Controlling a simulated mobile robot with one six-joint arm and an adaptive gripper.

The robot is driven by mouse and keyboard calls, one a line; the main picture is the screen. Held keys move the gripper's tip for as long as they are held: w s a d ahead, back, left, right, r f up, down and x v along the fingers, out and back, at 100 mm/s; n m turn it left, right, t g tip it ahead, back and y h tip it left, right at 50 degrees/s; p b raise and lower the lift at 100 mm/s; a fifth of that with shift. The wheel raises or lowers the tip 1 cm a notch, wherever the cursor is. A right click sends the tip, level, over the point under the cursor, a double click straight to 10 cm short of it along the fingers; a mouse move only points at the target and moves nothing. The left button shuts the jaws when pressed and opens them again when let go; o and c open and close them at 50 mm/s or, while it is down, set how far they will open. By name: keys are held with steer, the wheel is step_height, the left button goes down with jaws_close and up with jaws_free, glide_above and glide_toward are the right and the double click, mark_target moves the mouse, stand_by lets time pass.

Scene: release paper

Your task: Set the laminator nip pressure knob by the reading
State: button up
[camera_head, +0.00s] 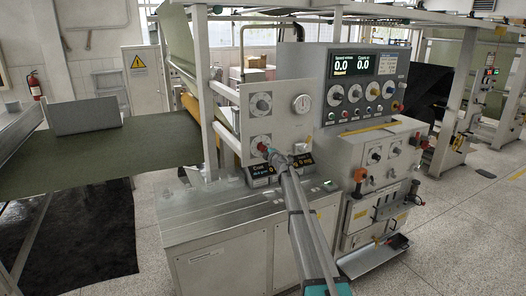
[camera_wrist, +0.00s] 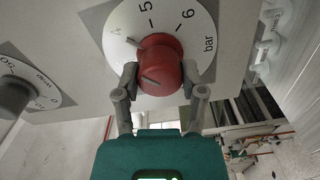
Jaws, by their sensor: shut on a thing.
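The red knob (camera_wrist: 160,62) fills the middle of the wrist view. Behind it is a white dial (camera_wrist: 180,18) whose visible marks include 4, 5, 6 and "bar". A dark line shows on the knob's face, but I cannot tell its exact setting. My gripper (camera_wrist: 160,80) has one finger on each side of the knob and is shut on it. In the head view, my gripper (camera_head: 267,151) reaches the lower dial of the upright grey panel (camera_head: 281,127), with the red knob (camera_head: 262,147) at its tip. A round gauge (camera_head: 301,104) is at the panel's upper right.
A second knob (camera_wrist: 14,95) sits close at left in the wrist view. An upper dial (camera_head: 260,104) is above the held knob. A display (camera_head: 352,65) reads 0.0 twice. Small readouts (camera_head: 262,170) below are partly hidden by my arm.

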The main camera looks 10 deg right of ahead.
stand_by(0.3)
steer(key=o, duration=1.1)
steer(key=shift+o, duration=0.2)
steer(key=shift+s, duration=0.15)
steer(key=v, duration=1.1)
steer(key=shift+s, duration=0.3)
steer(key=shift+d, duration=0.15)
